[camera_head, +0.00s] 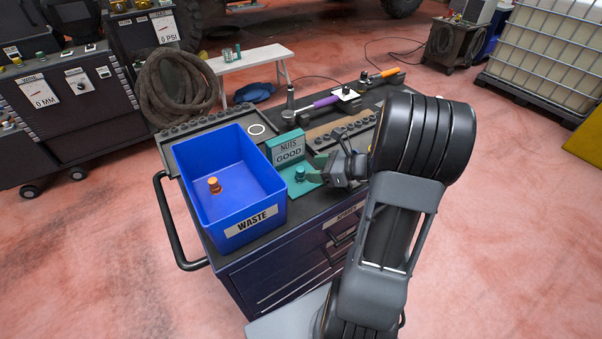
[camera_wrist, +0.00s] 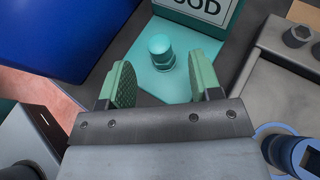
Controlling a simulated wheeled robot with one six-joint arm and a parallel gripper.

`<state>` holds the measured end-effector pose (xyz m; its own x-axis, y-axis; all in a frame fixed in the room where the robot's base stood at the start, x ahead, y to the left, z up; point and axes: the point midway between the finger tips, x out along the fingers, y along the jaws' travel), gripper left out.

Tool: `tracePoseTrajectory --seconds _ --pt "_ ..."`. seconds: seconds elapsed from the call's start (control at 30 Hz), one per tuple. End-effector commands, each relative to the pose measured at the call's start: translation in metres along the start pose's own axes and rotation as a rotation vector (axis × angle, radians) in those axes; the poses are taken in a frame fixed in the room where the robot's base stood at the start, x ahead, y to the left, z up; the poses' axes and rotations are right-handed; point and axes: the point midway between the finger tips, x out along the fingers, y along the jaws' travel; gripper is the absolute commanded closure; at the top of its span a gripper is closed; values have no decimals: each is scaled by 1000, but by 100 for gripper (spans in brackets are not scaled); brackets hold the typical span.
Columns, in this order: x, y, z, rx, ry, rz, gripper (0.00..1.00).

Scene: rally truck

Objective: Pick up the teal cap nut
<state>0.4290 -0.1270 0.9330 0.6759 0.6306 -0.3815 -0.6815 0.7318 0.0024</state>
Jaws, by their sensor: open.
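The teal cap nut (camera_head: 300,173) stands upright on a teal base plate in front of the sign reading NUTS GOOD (camera_head: 287,149), on top of the tool cart. In the wrist view the cap nut (camera_wrist: 160,48) shows a domed top above a hex body, on the teal plate (camera_wrist: 150,80). My gripper (camera_head: 325,165) is just to the right of the nut in the head view. In the wrist view its two green padded fingers (camera_wrist: 163,82) are spread, with nothing between them. The nut lies ahead of the fingertips, roughly centred on the gap and apart from both.
A blue WASTE bin (camera_head: 253,225) holding an orange nut (camera_head: 214,185) stands left of the plate. A socket rail (camera_head: 343,133) lies right of the sign. A purple-handled tool (camera_head: 328,101) lies farther back. The grey sorting tray is close on the right in the wrist view (camera_wrist: 270,75).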

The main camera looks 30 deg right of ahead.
Motion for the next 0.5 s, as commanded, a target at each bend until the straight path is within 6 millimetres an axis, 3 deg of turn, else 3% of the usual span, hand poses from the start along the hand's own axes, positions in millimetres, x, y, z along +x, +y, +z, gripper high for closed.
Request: tracePoseTrajectory --seconds 0.1,0.37,0.5 --pt "14 0 0 -1 0 3 42" --pt "29 0 0 -2 1 2 42" --pt "49 2 -1 -1 1 4 42"
